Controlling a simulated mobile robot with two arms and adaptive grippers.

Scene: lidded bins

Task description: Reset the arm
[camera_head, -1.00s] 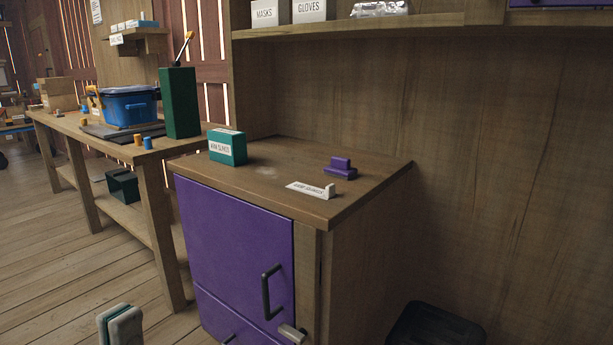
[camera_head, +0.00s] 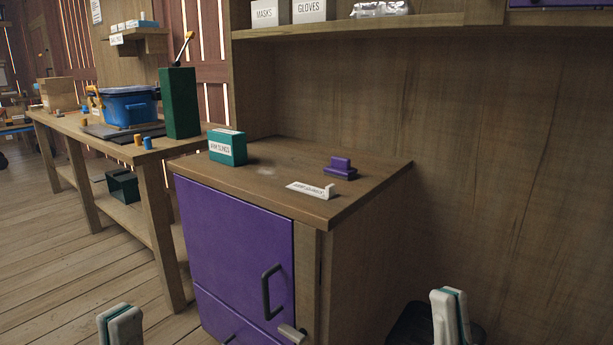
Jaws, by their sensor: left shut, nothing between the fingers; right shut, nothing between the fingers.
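My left gripper (camera_head: 120,322) shows at the bottom edge, left of the purple cabinet. It is white with a green strip, shut and empty, over the wooden floor. My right gripper (camera_head: 450,312) shows at the bottom right, to the right of the cabinet and in front of a dark bin. It is shut and empty, pointing upward in the picture. Neither gripper touches anything that I can see. The arms behind them are out of view.
A wooden cabinet with a closed purple door (camera_head: 232,255) and a dark handle (camera_head: 270,292) stands between the grippers. On its top are a green box (camera_head: 228,148), a purple block (camera_head: 340,170) and a white label (camera_head: 308,189). A dark bin (camera_head: 408,325) stands right. A workbench (camera_head: 150,157) is left.

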